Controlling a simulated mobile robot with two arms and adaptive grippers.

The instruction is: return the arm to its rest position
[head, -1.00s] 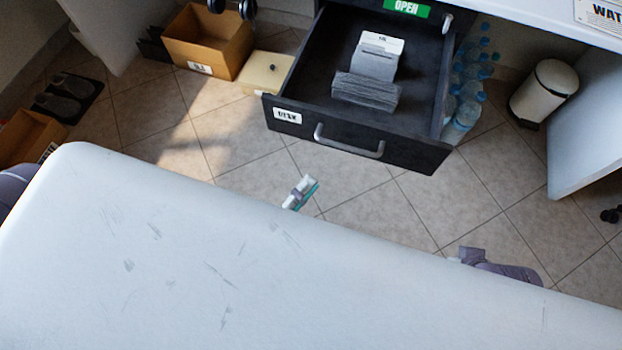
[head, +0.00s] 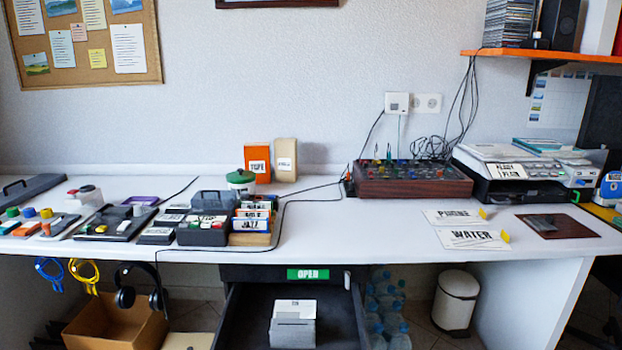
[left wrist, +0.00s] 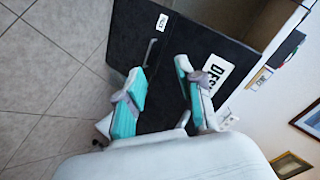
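My left gripper (left wrist: 162,95) shows in the left wrist view with its two teal-padded fingers spread apart. It is open, and nothing is between the fingers. Beyond the fingers is the dark front of the desk drawer unit (left wrist: 125,35), with a white label on it. Neither gripper shows in the head view now, and my right gripper is out of sight. In the head view, the open drawer (head: 340,310) under the green OPEN label holds a stack of grey and white cards (head: 293,325).
The white desk (head: 350,225) spans the head view and carries boxes, a mixer (head: 412,180) and a printer (head: 520,185). Below it stand a cardboard box (head: 118,320), water bottles (head: 385,305) and a white bin (head: 456,300). Tiled floor (left wrist: 40,80) is clear at left in the wrist view.

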